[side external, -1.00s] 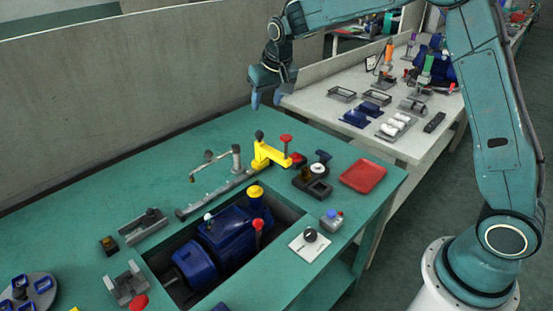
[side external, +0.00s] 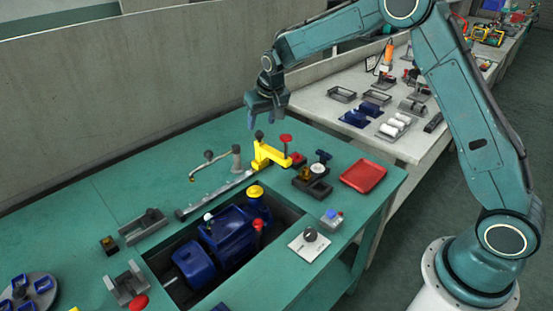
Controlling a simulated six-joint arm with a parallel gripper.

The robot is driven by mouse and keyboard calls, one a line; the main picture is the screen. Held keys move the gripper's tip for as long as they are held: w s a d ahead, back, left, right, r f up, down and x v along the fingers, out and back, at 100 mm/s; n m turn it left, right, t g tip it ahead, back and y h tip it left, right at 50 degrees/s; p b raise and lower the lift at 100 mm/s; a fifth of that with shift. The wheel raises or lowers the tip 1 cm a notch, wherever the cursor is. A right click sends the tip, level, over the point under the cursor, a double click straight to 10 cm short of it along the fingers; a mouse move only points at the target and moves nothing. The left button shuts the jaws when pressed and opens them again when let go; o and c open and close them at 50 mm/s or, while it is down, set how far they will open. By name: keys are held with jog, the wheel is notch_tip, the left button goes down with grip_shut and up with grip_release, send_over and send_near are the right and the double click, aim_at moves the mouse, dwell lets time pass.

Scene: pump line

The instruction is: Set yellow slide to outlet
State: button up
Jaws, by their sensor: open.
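The yellow slide (side external: 268,154) is a bent yellow piece with a black knob (side external: 259,135) standing at its back end. It sits at the far right end of a grey rail (side external: 215,195) on the green bench. A red-topped part (side external: 286,138) stands at its right side. My gripper (side external: 264,121) hangs fingers down just above the black knob in the side external view. It is open with nothing between its fingers. I see no contact with the slide. I cannot make out any outlet mark.
A blue pump (side external: 228,232) lies in a recess in front of the rail. The bench's back left is clear.

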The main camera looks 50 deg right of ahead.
aim_at(259, 132)
jog(key=shift+x, duration=3)
grip_shut()
jog(key=shift+a, duration=0.1)
